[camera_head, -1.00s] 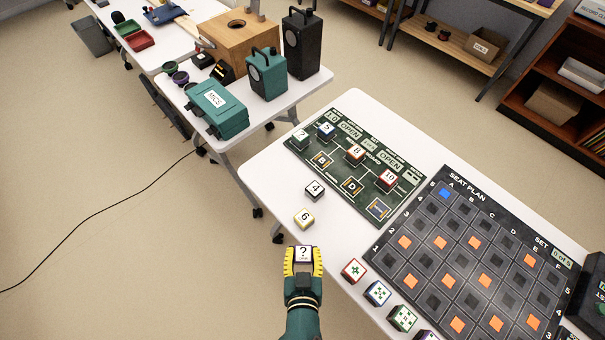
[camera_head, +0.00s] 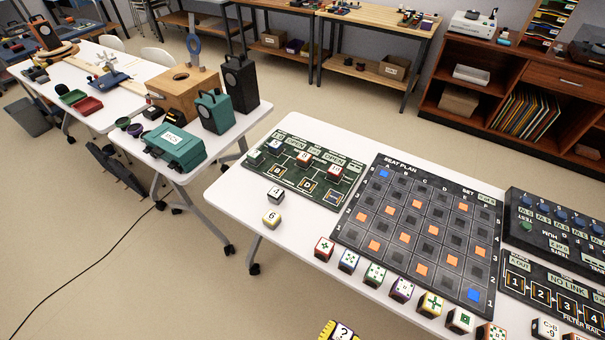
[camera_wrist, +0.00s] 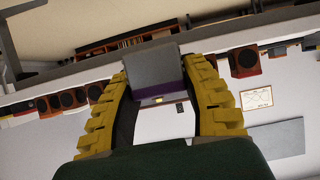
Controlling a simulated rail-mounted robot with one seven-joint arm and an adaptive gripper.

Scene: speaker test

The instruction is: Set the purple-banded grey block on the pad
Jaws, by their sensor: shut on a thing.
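The purple-banded grey block (camera_wrist: 155,75) is between the yellow fingers of my gripper (camera_wrist: 166,92) in the wrist view. Its grey side and purple band show above a white part with a small gold mark and a dark mark. In the head view my gripper (camera_head: 341,330) is at the bottom edge, partly cut off, and a white face with a "?" (camera_head: 344,332) shows at it. It is in front of the white table's near edge. A flat grey panel (camera_wrist: 277,139) lies at the right in the wrist view; I cannot tell whether it is the pad.
The white table (camera_head: 235,190) holds a green board (camera_head: 318,186), the dark seat plan board (camera_head: 345,232) and a row of marked cubes (camera_head: 375,276) along its near edge. Two cubes (camera_head: 272,218) stand at the left. Dark panels (camera_head: 550,215) fill the right side.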

